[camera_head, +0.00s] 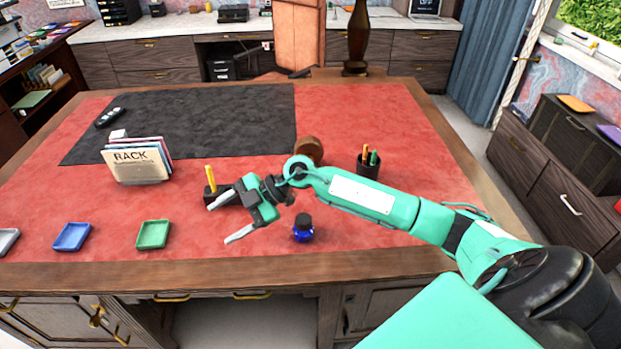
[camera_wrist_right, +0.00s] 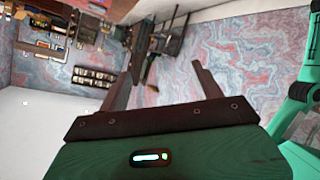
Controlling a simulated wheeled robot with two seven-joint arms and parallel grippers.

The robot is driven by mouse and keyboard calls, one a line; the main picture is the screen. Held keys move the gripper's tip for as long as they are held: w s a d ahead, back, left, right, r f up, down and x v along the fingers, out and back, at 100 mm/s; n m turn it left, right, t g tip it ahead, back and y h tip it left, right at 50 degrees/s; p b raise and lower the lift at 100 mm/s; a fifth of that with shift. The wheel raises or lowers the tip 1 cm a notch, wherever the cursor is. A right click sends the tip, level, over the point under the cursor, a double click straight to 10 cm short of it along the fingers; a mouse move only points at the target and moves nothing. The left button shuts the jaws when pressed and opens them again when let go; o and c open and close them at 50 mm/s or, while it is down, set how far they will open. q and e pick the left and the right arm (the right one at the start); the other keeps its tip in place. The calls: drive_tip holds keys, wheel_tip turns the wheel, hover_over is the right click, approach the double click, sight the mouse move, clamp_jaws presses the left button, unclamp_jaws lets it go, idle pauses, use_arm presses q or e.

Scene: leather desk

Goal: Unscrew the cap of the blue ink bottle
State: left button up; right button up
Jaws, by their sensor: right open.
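The blue ink bottle (camera_head: 303,234) stands upright on the red desk top near its front edge, with its dark cap (camera_head: 303,219) on top. My right gripper (camera_head: 225,222) is open and empty, to the left of the bottle and apart from it, with its fingers pointing left. In the right wrist view the open fingers of this gripper (camera_wrist_right: 160,92) show with nothing between them. The bottle does not show in that view, which looks out at the room's walls. My left gripper is not in view.
A dark block with a yellow item (camera_head: 210,178) is behind my right gripper. A pen cup (camera_head: 369,166) and a brown round object (camera_head: 308,150) stand farther back. Green (camera_head: 153,234) and blue (camera_head: 72,236) trays and a file rack (camera_head: 137,162) are at left. The desk's front right is clear.

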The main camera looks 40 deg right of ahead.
drive_tip(key=w+d+f+m+g+h, duration=0.25)
drive_tip(key=d+h, duration=0.45)
drive_tip(key=d, duration=0.6)
drive_tip(key=m+h, duration=0.2)
drive_tip(key=h, duration=0.2)
approach(304, 219)
drive_tip(key=shift+g, duration=0.25)
drive_tip(key=f+p, duration=0.1)
drive_tip(key=f, duration=0.2)
drive_tip(key=a+f+p, duration=0.1)
drive_tip(key=f, duration=0.2)
drive_tip(key=f+p, duration=0.1)
drive_tip(key=f, duration=0.2)
drive_tip(key=shift+w+a, duration=0.15)
drive_tip(key=shift+w, duration=0.25)
drive_tip(key=c, duration=1)
drive_tip(key=shift+f, duration=0.1)
